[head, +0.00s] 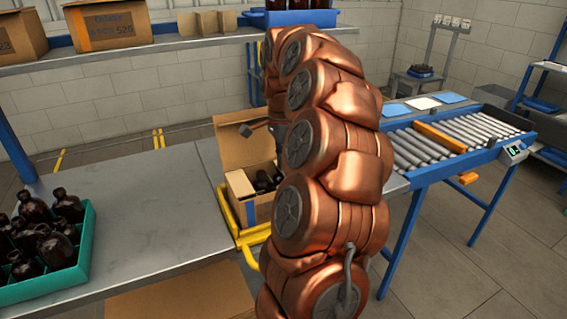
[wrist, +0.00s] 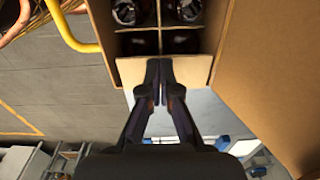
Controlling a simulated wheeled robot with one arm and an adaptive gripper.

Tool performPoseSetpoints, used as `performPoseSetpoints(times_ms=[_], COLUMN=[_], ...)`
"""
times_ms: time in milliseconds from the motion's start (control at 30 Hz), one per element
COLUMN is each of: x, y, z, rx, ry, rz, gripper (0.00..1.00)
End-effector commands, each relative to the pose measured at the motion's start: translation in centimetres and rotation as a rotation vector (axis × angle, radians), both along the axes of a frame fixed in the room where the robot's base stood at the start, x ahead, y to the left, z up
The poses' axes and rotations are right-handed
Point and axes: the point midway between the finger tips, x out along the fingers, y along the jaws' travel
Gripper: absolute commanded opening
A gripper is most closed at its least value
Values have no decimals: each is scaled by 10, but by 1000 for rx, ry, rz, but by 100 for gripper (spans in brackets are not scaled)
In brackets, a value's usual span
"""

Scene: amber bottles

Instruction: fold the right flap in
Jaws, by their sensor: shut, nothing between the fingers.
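Dark bottles (head: 264,181) are inside. My arm hides the box's right side in the head view, so I cannot make out the right flap there. In the wrist view the box shows a divider grid (wrist: 160,40) with bottles in its cells, and a big cardboard panel (wrist: 268,75) stands on the right. My gripper (wrist: 159,64) is shut and empty, its fingertips over a pale cardboard strip (wrist: 128,70) at the box's edge. I cannot tell whether they touch.
A yellow frame (head: 244,238) surrounds the box's lower part. A teal crate of bottles (head: 77,267) stands at the left of the bench. A roller conveyor (head: 455,136) is on the right. A shelf (head: 178,44) with boxes runs behind. The bench between crate and box is clear.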

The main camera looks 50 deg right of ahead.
Motion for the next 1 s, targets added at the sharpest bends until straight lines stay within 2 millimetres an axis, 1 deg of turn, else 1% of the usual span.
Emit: performPoseSetpoints(times_ms=[367,467,633,1000], x=[0,0,1,1], y=[0,0,1,1], z=[12,22,49,84], rx=[0,-1,-2,0], ry=[1,0,-1,0], rz=[0,1,1,1], gripper=[0,0,0,0])
